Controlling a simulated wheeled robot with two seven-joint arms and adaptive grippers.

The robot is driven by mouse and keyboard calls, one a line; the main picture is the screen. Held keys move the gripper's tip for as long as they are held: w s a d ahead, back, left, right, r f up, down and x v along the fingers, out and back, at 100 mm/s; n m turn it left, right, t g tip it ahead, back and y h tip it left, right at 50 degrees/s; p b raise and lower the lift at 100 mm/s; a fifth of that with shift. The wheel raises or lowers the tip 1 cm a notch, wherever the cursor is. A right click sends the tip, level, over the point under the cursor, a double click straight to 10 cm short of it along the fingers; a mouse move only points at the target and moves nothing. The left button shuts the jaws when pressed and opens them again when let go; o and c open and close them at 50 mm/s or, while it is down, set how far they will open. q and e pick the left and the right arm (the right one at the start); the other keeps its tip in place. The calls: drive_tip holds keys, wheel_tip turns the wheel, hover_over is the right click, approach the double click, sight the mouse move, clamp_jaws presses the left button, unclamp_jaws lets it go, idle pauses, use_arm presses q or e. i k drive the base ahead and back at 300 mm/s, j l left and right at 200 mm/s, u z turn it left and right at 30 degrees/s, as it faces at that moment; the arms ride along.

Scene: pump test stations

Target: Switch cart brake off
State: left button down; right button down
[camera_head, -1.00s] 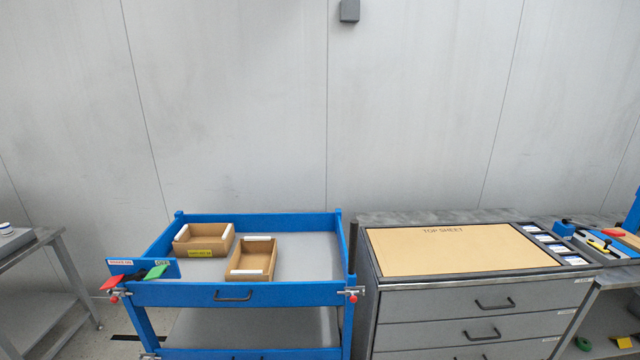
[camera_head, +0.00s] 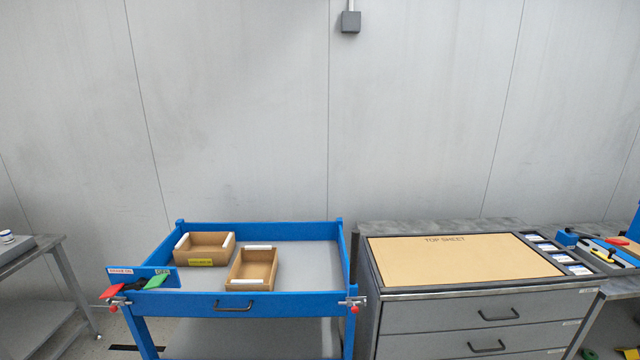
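The blue cart (camera_head: 290,303) stands left of centre. At its front left corner is a blue brake plate (camera_head: 172,277) with a red-lettered label (camera_head: 120,271) at its left end and a green-lettered label at its right end. In front of the plate, a brake lever shows a red pad (camera_head: 111,292) at the left and a green pad (camera_head: 157,281) at the right, joined by a dark middle part. The red pad looks lower than the green one. Neither of my grippers is in view.
Two open cardboard boxes (camera_head: 251,283) sit on the cart's top. A drawer cabinet (camera_head: 440,322) with a tan top sheet (camera_head: 460,263) stands close to the cart's right. A grey table (camera_head: 52,243) is at the far left, with a floor gap between it and the cart.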

sight(155, 281)
drive_tip(key=u, duration=1.35)
